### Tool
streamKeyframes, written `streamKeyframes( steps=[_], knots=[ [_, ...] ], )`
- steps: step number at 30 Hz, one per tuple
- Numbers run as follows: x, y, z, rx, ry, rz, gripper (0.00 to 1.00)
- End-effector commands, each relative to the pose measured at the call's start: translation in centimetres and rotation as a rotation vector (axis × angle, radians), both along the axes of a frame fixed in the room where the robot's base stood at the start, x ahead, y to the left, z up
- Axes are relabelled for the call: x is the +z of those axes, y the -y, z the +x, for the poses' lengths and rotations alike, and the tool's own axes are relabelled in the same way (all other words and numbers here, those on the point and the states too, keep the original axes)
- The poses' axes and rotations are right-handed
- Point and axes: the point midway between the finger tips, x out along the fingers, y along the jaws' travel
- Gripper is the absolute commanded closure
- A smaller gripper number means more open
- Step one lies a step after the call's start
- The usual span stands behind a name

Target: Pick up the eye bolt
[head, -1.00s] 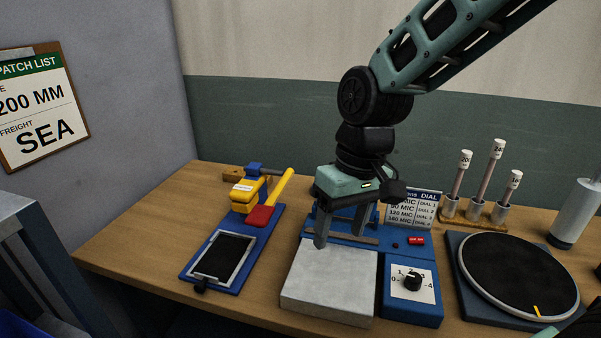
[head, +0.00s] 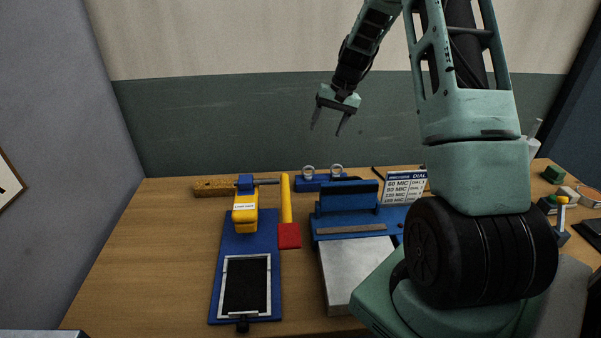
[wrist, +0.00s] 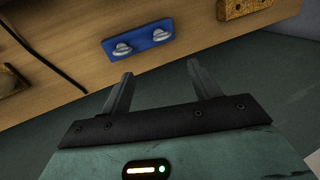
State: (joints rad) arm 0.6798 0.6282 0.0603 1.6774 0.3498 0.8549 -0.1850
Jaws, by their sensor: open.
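Two silvery eye bolts stand side by side on a small blue block (head: 323,186) at the back of the bench. The left one (head: 308,171) and the right one (head: 336,170) show their rings upright in the head view. In the wrist view the two eye bolts (wrist: 121,49) (wrist: 160,36) show on the blue block from above. My gripper (head: 327,130) is open and empty. It hangs in the air above the block, apart from both bolts. I cannot tell which bolt the task means.
A yellow and blue tool (head: 245,212) and a red-and-yellow-handled piece (head: 289,234) lie left of centre. A blue machine with a grey plate (head: 340,265) stands in front. A sign (head: 404,186) stands to the right. Bare bench (head: 160,250) lies at left.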

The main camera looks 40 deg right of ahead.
Motion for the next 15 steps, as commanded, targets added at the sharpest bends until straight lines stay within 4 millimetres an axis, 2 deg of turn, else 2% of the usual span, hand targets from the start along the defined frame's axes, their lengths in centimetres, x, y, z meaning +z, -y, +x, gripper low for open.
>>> streamKeyframes(
  steps=[9, 15],
  knots=[
    [-6.2, -1.8, 1.2, 0.003, -0.004, 0.003, 0.38],
    [-8.7, -2.4, 1.7, 0.002, -0.001, 0.001, 0.38]
  ],
)
